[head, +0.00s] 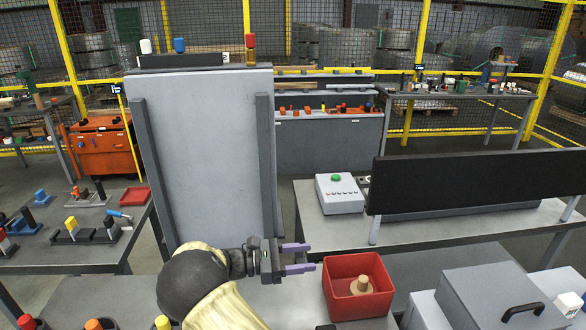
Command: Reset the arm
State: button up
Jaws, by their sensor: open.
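My gripper (302,257) is in the lower middle of the head view, at the end of my arm (215,285). Its two purple fingers point to the right and stand apart, with nothing between them. The gripper is above the front table, to the left of a red bin (333,303). The arm comes up from the bottom edge and bends at a dark joint.
The red bin holds a tan cylindrical piece (361,285). A grey box with a black handle (490,295) stands right of it. A tall grey panel (205,150) rises behind the gripper. A control box with a green button (339,195) sits on the table behind.

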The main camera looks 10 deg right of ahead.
notch_tip(320, 180, up, 10)
jog(key=p, duration=0.9)
